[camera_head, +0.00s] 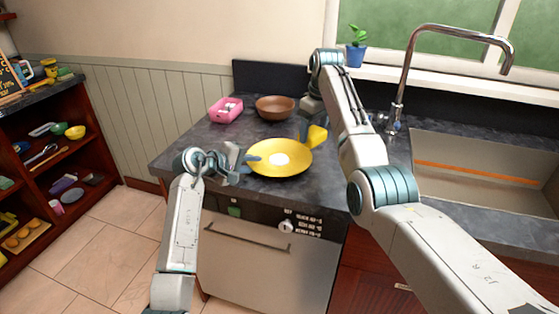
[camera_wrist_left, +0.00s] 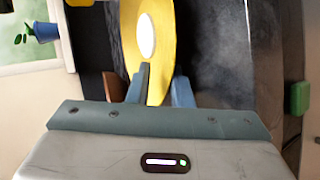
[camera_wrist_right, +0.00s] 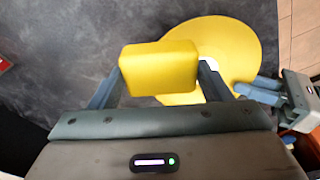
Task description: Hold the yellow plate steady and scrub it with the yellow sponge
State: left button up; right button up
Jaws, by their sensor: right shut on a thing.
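The yellow plate (camera_head: 290,165) with a pale round centre is on the dark counter near its front edge. My left gripper (camera_head: 248,160) is at the plate's left rim. In the left wrist view the rim of the plate (camera_wrist_left: 161,60) runs between its two fingers (camera_wrist_left: 162,85), which stand a little apart; whether they press on it I cannot tell. My right gripper (camera_wrist_right: 160,85) is shut on the yellow sponge (camera_wrist_right: 158,68). The sponge (camera_head: 317,138) is at the plate's far right side, overlapping part of the plate in the right wrist view; contact is unclear.
A pink container (camera_head: 226,110) and a brown bowl (camera_head: 275,107) stand at the back left of the counter. The sink (camera_head: 480,165) and faucet (camera_head: 398,90) are on the right. A potted plant (camera_head: 356,52) stands on the sill. The counter left of the plate is clear.

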jog(key=shift+a, duration=0.15)
pick_arm(q)
jog(key=v, duration=1.2)
